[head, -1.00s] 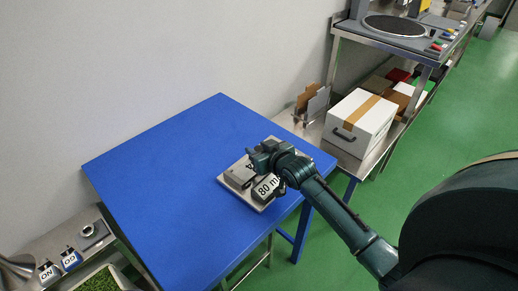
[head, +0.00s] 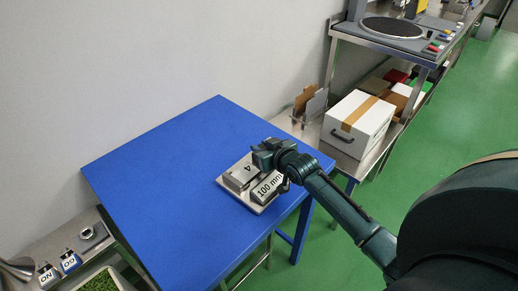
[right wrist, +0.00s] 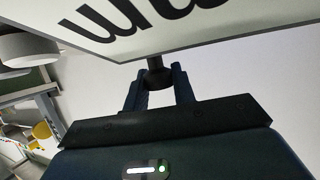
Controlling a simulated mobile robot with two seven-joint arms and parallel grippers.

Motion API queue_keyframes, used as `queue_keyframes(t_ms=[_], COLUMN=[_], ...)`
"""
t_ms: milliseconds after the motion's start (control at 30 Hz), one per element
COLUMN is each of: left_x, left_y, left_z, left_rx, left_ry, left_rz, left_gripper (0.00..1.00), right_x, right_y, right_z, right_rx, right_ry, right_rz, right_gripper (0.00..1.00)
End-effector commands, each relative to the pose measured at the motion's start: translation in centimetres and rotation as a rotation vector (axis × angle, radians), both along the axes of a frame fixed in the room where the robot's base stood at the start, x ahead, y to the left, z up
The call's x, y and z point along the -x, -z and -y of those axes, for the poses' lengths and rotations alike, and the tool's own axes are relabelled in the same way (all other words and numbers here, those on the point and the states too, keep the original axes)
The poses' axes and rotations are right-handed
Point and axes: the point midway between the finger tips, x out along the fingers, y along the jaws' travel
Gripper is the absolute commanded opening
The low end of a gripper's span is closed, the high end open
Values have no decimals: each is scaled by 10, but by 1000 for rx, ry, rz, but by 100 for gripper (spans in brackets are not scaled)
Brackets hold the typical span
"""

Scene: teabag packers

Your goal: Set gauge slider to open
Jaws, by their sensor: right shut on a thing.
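The gauge (head: 225,183) is a flat metal plate near the right side of the blue table (head: 165,180). It carries a grey block (head: 238,179) marked 4 and a white label (head: 268,187) reading 100 mm. My right gripper (head: 264,158) is over the far right part of the gauge and hides some of it. In the right wrist view, the right gripper (right wrist: 158,88) is shut on a dark round knob (right wrist: 154,70) below the label's edge. The slider itself is mostly hidden. My left gripper is not in view.
A steel shelf (head: 400,40) with a white taped box (head: 357,122) stands behind on the right. The table's left half is clear.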

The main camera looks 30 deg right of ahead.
Motion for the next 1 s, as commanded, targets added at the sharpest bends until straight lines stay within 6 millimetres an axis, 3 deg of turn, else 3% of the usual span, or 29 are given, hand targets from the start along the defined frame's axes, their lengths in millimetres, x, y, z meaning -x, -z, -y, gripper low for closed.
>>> queue_keyframes(t_ms=[133, 167, 433, 767, 1000], left_x=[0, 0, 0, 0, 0], left_y=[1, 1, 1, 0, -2], left_z=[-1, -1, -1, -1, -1], left_rx=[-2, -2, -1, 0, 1], left_ry=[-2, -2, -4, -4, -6], left_rz=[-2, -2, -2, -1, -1], left_gripper=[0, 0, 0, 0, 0], right_x=[-1, -1, -1, 5, 42], right_y=[-2, -2, -2, -4, -18], right_z=[5, 5, 4, 3, 5], right_rx=[5, 5, 5, 3, 3], right_ry=[8, 8, 8, 5, 4], right_rz=[3, 3, 3, 2, 0], right_gripper=[0, 26, 48, 48, 48])
